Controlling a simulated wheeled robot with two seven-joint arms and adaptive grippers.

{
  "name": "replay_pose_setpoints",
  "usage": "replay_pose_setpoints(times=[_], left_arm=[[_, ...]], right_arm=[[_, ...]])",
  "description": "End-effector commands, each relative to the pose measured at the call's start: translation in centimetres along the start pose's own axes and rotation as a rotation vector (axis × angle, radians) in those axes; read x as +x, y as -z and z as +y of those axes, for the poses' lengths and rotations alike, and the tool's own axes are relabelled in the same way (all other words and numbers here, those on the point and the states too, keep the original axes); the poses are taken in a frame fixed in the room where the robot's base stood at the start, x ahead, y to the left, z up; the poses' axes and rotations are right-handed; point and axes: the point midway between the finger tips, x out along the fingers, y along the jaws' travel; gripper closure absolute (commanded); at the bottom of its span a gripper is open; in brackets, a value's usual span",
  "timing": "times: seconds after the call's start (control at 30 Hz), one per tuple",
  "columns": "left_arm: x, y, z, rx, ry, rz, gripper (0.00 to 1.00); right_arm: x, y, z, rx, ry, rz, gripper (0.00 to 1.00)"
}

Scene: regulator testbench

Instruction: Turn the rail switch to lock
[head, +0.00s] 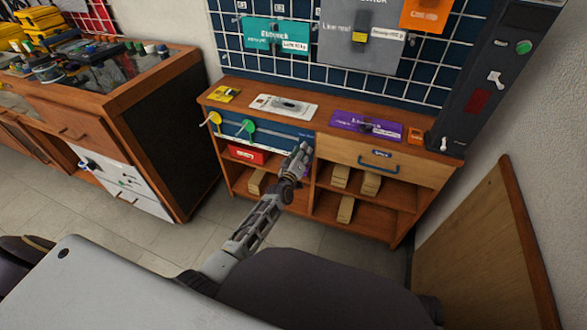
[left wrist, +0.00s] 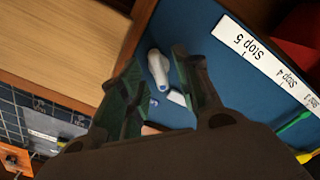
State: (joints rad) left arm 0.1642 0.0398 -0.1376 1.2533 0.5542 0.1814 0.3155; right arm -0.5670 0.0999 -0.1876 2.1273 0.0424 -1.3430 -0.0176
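A blue panel (head: 272,134) fills the left drawer space of the wooden bench. My left gripper (head: 303,150) is in front of its right end. In the left wrist view, a small white-grey lever (left wrist: 158,70) stands on the blue panel (left wrist: 205,30), seen between the spread fingers of my left gripper (left wrist: 157,56). The fingers are open, with visible room around the lever; contact cannot be told. A white strip (left wrist: 262,55) reads "Stop 5" and "Stop 4". No "lock" marking is legible, so I cannot confirm the lever is the rail switch. My right gripper is out of view.
A yellow knob (head: 215,118) and a green knob (head: 247,128) stick out from the panel's left. A wooden drawer (head: 345,153) with a blue handle is at the right. Wooden blocks (head: 345,208) lie on shelves below. A brown board (head: 490,250) leans at the right wall.

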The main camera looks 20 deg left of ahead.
Motion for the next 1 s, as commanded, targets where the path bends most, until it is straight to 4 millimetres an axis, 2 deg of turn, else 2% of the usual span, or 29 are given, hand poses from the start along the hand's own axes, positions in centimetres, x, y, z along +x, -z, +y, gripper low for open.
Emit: replay_pose_setpoints(times=[1.0], left_arm=[[-8.4,-0.1,-0.1,-0.001,0.002,-0.001,0.67]], right_arm=[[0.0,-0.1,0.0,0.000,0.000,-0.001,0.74]])
